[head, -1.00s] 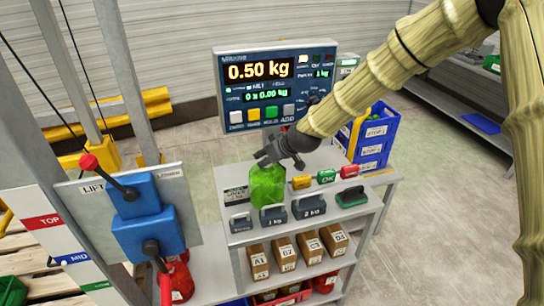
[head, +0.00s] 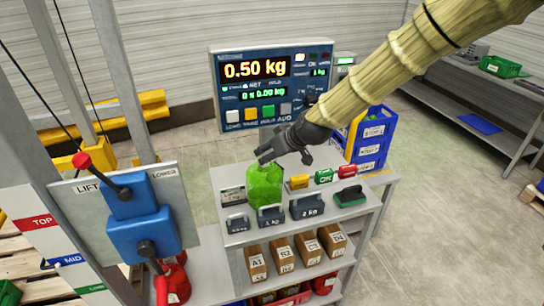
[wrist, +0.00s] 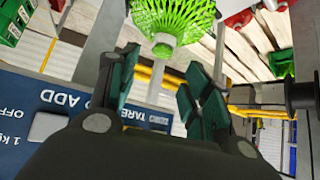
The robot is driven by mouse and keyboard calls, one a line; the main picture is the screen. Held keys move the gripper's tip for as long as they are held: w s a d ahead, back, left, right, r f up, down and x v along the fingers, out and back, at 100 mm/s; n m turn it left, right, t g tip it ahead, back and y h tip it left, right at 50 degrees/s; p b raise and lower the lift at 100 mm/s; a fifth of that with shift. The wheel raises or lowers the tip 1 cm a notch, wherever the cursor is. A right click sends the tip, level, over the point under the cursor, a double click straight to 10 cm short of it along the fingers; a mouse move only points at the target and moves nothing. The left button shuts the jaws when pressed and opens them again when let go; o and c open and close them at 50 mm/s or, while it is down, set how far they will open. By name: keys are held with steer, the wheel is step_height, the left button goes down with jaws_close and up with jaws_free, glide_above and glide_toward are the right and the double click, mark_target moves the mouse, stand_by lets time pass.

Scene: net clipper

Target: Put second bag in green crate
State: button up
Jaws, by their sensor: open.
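A green net bag (head: 264,188) stands upright on the weighing table, below and in front of the display. It also shows at the top of the wrist view (wrist: 170,18), ahead of my fingers. My gripper (head: 280,154) is open just above the bag's top, with its two fingers (wrist: 160,95) spread and nothing between them. Whether a finger touches the bag top I cannot tell. A green crate (head: 499,66) stands on the shelf at the far right. Another green container (head: 8,293) is partly visible at the lower left edge.
The display (head: 268,90) reads 0.50 kg. Grey weights (head: 271,215) stand along the table's front, and coloured blocks (head: 324,176) lie right of the bag. A blue crate (head: 372,135) stands behind right. A lift control (head: 140,215) is at left.

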steer(key=b+v, duration=0.1)
steer(key=v, duration=0.6)
steer(key=shift+b, duration=0.4)
